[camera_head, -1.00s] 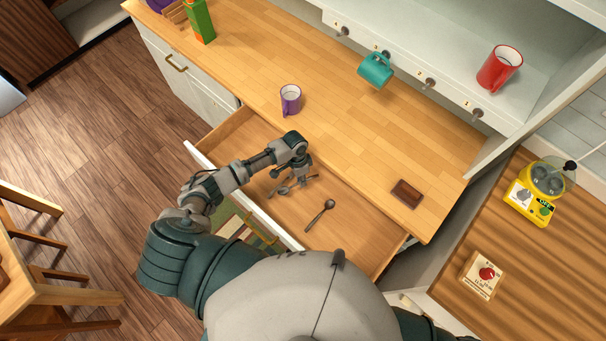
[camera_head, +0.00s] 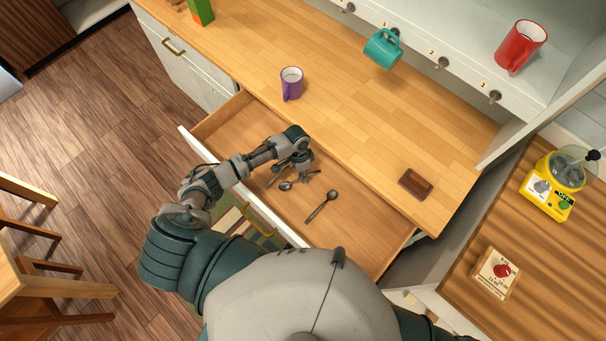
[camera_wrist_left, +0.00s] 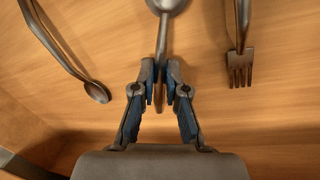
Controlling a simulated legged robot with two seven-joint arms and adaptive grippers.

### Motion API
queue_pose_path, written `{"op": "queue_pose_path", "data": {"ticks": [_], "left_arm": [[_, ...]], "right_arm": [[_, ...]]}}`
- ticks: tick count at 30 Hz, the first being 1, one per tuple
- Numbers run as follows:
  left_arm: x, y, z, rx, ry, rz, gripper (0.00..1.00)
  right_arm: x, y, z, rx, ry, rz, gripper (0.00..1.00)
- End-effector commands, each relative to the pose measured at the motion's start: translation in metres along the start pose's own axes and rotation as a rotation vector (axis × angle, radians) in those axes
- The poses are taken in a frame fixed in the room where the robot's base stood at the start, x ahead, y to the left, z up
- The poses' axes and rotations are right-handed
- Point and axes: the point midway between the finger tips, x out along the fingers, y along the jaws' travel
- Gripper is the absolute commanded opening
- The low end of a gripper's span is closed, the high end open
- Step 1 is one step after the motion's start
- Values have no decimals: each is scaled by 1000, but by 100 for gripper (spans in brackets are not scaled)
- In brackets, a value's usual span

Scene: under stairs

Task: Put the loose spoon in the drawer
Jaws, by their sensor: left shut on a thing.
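The open drawer (camera_head: 365,232) sticks out below the counter. My left gripper (camera_head: 304,174) is inside it, low over the bottom. It is shut on the handle of a metal spoon (camera_wrist_left: 164,35), whose bowl (camera_head: 287,186) shows left of the fingers in the head view. I cannot tell whether this spoon touches the drawer bottom. Another spoon (camera_head: 321,206) lies to the right in the drawer. In the left wrist view, a fork (camera_wrist_left: 240,62) lies right of the held spoon and a thin utensil with a rounded end (camera_wrist_left: 97,92) lies left. My right gripper is out of view.
The wooden counter holds a purple mug (camera_head: 291,84), a brown block (camera_head: 415,184) and a green box (camera_head: 202,12). A teal mug (camera_head: 382,49) hangs on a hook, and a red mug (camera_head: 520,46) stands on the shelf. The drawer's right part is clear.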

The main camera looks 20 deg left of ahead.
Motion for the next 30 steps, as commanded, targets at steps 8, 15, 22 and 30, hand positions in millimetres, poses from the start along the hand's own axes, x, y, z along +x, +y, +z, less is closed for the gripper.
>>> {"op": "queue_pose_path", "data": {"ticks": [8,15,22,30], "left_arm": [[3,-1,0,0,-1,0,0],[8,-2,0,-1,-1,1,0],[10,-2,0,0,-1,1,40],[10,-2,0,0,-1,0,42]], "right_arm": [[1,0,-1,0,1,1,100],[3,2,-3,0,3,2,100],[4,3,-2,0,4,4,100],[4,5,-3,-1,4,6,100]]}}
